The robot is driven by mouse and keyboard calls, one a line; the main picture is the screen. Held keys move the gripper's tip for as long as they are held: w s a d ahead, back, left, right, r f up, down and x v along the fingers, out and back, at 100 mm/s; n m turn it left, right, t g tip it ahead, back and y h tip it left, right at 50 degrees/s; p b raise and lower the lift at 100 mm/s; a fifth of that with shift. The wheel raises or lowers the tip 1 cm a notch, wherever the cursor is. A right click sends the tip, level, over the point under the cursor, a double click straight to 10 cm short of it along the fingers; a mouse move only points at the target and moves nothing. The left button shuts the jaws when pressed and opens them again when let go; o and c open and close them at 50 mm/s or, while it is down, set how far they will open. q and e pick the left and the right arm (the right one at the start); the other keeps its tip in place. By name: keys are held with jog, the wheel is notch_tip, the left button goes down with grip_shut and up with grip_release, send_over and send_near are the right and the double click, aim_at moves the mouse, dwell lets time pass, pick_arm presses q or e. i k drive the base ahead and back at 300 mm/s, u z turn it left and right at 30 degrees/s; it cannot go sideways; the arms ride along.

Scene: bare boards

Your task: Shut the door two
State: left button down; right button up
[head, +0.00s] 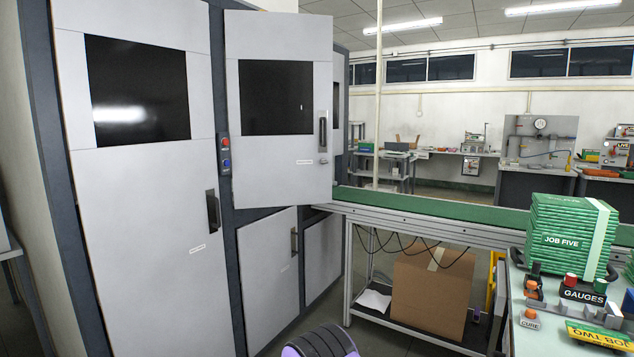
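A grey cabinet stands at the left with several pale doors. The upper middle door (277,175) has a dark window and a black handle (322,132) near its right edge. It stands partly open, swung out from its left side, and its right part covers some of the cabinet behind. A small label (304,162) on it is too small to read. The tall left door (145,215), with a dark window and a black handle (212,212), looks shut; its label is also unreadable. The lower middle door (268,275) looks shut.
A green-topped conveyor (430,213) runs right from the cabinet, with a cardboard box (432,290) below. A bench at right holds stacked green JOB FIVE cases (568,238) and a GAUGES block (582,295). Red and blue buttons (225,153) sit between the doors.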

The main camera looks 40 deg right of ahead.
aim_at(279, 74)
jog(key=i, duration=1.45)
jog(key=z, duration=2.6)
jog(key=i, duration=1.9)
jog(key=u, duration=0.35)
